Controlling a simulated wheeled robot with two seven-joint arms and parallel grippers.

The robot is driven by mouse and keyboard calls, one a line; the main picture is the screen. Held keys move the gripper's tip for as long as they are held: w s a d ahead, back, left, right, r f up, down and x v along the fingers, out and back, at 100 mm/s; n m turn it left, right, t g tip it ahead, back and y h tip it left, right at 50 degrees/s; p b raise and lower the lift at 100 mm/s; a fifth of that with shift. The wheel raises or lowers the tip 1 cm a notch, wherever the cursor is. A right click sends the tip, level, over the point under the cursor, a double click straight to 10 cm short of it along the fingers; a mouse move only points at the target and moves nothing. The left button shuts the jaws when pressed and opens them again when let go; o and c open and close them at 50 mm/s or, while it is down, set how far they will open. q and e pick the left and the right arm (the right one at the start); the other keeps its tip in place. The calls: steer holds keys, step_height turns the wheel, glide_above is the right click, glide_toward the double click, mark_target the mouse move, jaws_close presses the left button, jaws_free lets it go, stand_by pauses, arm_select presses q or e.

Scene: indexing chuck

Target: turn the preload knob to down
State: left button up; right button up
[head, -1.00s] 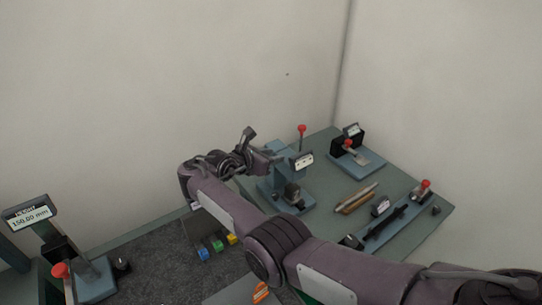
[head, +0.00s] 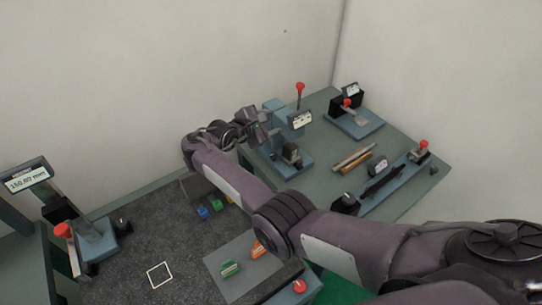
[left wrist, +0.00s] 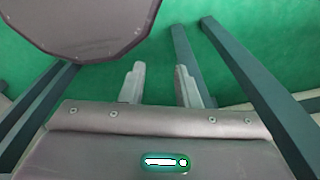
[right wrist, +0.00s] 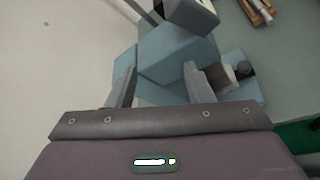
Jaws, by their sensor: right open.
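No knob can be told for certain as the preload knob. The blue-grey fixture (head: 299,163) stands on the table's left side, with a red-tipped lever, a small display (head: 300,119) and a dark block with a rounded part (head: 291,153). My right gripper (head: 265,128) is at the fixture's left side and partly covers it. In the right wrist view, the open right fingers (right wrist: 160,62) have the fixture's blue-grey body (right wrist: 172,58) beyond and between them; contact cannot be told. My left gripper (left wrist: 159,68) is open and empty over a green floor, outside the head view.
Another blue-based device (head: 356,125) stands at the back. A long fixture (head: 395,180) with a red knob lies at the right, a dark knob (head: 345,203) at its near end. Brown bars (head: 353,158) lie between. A display stand (head: 28,177) is far left.

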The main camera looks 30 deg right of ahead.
step_height(320, 180, down, 7)
steer(key=s+a+m+t+b, duration=0.1)
steer(key=s+m+t+b, duration=0.15)
steer(key=m, duration=0.85)
steer(key=m+t+y+b, duration=0.15)
steer(key=m+b, duration=0.25)
steer(key=m, duration=1)
glide_toward(273, 156)
steer(key=shift+y, duration=0.45)
steer(key=x, duration=0.8)
steer(key=shift+w+d+r, duration=0.1)
steer(key=shift+d+r, duration=0.1)
steer(key=shift+d, duration=0.15)
